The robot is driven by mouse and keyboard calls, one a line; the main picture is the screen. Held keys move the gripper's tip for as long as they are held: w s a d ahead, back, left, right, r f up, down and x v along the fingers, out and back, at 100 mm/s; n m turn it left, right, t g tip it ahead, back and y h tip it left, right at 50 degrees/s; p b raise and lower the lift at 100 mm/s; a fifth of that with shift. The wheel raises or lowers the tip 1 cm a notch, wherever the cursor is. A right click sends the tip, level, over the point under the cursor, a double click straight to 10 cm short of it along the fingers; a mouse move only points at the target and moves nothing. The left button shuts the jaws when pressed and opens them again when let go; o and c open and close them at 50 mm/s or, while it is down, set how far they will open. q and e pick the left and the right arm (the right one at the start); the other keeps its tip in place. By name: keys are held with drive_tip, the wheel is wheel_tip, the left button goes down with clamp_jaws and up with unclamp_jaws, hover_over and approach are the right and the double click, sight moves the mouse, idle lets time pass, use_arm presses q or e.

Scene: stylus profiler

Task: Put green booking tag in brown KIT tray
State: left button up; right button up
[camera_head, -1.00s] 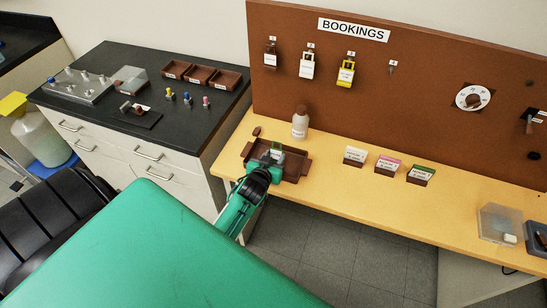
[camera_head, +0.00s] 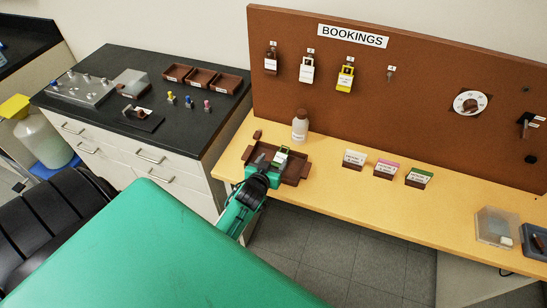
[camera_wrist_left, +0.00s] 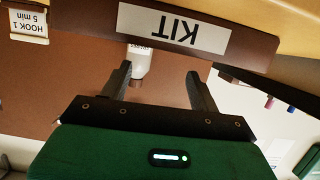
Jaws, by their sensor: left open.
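The brown KIT tray (camera_head: 294,180) lies on the yellow bench in the head view. Its KIT label (camera_wrist_left: 172,27) shows upside down at the top of the left wrist view. The green booking tag (camera_head: 282,154), with a pale label, shows at the tray's back part, just beside my gripper; whether it lies flat or leans is too small to tell. My left gripper (camera_head: 270,158) is over the tray with its fingers apart. In the left wrist view the gripper (camera_wrist_left: 159,72) has no tag between its fingers. My right gripper is not in view.
A white bottle with a brown cap (camera_head: 300,127) stands behind the tray. Three small card holders (camera_head: 384,168) stand to its right. The BOOKINGS board (camera_head: 430,80) rises behind, with tags on hooks. Bench between the holders and the clear box (camera_head: 496,227) is free.

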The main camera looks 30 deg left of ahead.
use_arm(q)
drive_tip(key=s+r+p, duration=0.1)
drive_tip(key=s+p, duration=0.1)
drive_tip(key=s+d+r+p, duration=0.1)
drive_tip(key=s+r, duration=0.1)
drive_tip(key=shift+r+p, duration=0.2)
drive_tip(key=shift+p, duration=0.15)
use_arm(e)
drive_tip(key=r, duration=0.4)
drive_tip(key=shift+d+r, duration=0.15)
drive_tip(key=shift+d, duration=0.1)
use_arm(q)
drive_tip(key=b+v, duration=0.4)
drive_tip(key=v, duration=0.9)
drive_tip(key=shift+s+r, duration=0.2)
drive_tip(key=shift+s, duration=0.15)
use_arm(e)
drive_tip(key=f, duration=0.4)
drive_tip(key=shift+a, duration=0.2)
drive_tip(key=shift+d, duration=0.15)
